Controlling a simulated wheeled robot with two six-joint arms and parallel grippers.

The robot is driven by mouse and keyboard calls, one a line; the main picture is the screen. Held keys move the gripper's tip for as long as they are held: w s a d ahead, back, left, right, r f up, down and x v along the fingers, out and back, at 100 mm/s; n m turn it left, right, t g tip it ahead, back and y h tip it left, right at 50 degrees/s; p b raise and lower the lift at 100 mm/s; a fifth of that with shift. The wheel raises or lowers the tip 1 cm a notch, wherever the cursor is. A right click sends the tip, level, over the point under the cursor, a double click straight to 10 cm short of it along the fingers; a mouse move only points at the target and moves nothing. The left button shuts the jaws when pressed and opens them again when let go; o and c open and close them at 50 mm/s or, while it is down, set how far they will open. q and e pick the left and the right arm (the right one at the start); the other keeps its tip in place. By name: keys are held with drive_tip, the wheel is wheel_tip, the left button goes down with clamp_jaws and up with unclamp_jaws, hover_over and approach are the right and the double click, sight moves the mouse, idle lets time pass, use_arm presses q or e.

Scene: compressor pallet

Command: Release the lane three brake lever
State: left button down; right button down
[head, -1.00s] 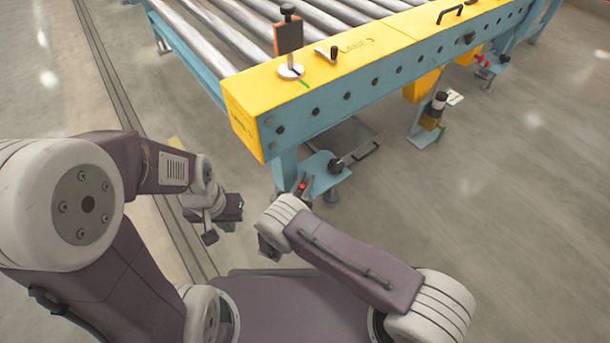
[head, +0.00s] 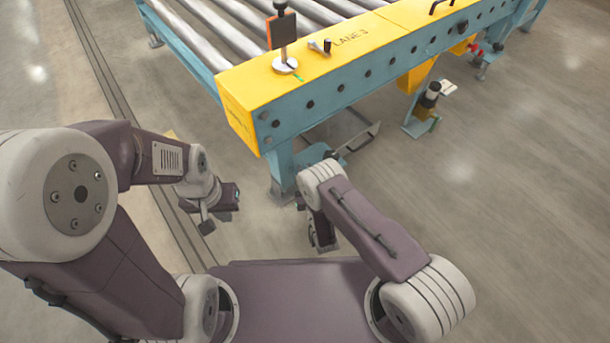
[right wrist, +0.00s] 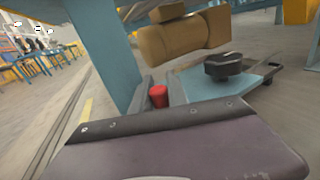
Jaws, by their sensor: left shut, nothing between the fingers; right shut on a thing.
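A red-tipped lever (right wrist: 158,97) shows in the right wrist view, low beside the blue leg under the lane 3 end of the conveyor. My right gripper (right wrist: 162,90) is shut on it, with a dark finger on each side of the red grip. In the head view the lever and these fingertips are hidden behind my right arm. The lever's angle cannot be read. My left gripper (head: 222,204) is shut and empty, hanging over the floor left of the conveyor's leg, apart from everything.
The yellow rail marked LANE 3 (head: 350,40) carries a small crank handle (head: 321,46) and an upright post with an orange-edged dark plate (head: 281,31). A black knob (right wrist: 224,66) sits on the blue foot plate near the lever.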

use_arm(q)
drive_tip(key=shift+f, duration=0.2)
use_arm(e)
drive_tip(key=c, duration=1.3)
unclamp_jaws()
